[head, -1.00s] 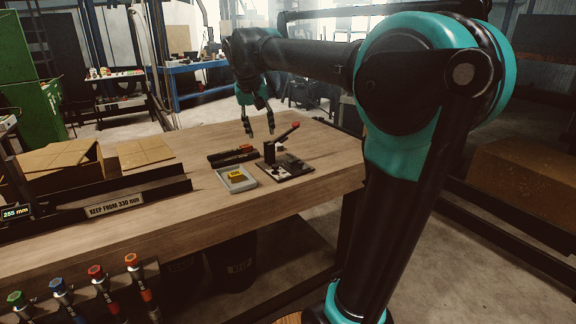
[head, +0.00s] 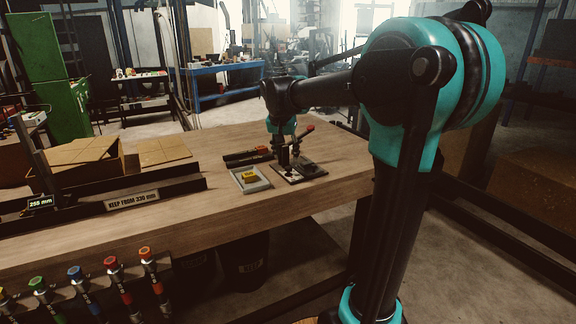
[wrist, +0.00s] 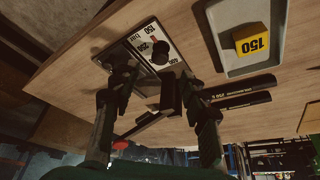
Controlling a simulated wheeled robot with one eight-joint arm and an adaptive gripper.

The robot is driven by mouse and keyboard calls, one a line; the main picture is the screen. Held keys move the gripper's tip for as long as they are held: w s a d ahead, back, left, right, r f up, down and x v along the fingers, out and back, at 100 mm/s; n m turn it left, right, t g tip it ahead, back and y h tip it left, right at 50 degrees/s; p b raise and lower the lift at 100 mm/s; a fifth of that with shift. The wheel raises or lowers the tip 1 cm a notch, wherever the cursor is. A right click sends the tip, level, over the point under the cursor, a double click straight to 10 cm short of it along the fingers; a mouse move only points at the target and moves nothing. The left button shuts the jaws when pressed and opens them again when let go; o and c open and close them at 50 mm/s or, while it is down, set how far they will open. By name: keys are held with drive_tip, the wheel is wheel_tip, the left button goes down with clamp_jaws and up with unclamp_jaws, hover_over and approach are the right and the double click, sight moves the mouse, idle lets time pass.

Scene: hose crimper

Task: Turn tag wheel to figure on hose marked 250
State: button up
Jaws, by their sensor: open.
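The tag wheel (wrist: 161,53) is a small black knob on a white dial with printed figures, among them 150 and 250; a small red mark shows beside it. The dial sits on a dark base plate (head: 312,172), where the wheel is too small to make out in the head view. My gripper (wrist: 157,80) is open, its fingers apart either side of the wheel's line in the wrist view; in the head view it (head: 289,160) is low over the plate. I cannot tell whether it touches. Two black hoses (wrist: 238,84) lie beside the plate; the small print on them is hard to read.
A red-ended lever (head: 308,129) rises from the plate, close to my gripper. A long dark rack (head: 180,187) labelled KEEP FROM 330 mm and cardboard boxes (head: 75,160) stand left. The bench's front strip is clear.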

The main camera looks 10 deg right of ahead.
sight(288, 167)
drive_tip(key=x, duration=0.6)
clamp_jaws()
